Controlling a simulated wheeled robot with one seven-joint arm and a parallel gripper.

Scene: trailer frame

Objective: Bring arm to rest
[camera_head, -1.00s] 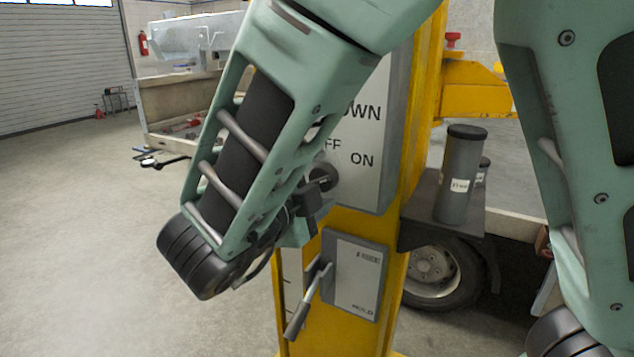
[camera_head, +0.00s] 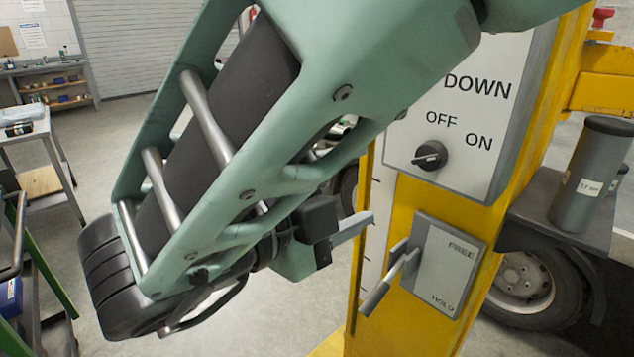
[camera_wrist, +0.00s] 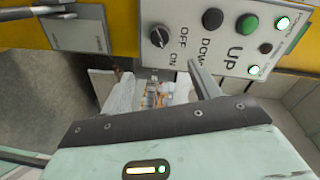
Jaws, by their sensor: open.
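My arm slants down across the head view. My gripper (camera_head: 342,232) is open and empty, left of the yellow column (camera_head: 386,316) and apart from the controls in the picture. The grey control panel (camera_head: 512,75) carries a black rotary knob (camera_head: 430,155) marked OFF and ON. In the wrist view the knob (camera_wrist: 159,36) shows beside the DOWN and UP buttons, with green lamps lit. Below the panel, a lever (camera_head: 389,280) on the FREE/HOLD plate (camera_head: 450,265) has its handle slanting down and left. No object is between my fingers in the wrist view.
A grey cylinder (camera_head: 590,175) stands on a dark ledge (camera_head: 535,215) right of the column, above a wheel (camera_head: 522,285). A table (camera_head: 38,130) and a green-framed cart (camera_head: 45,285) stand at left. Open floor (camera_head: 265,315) lies below my gripper.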

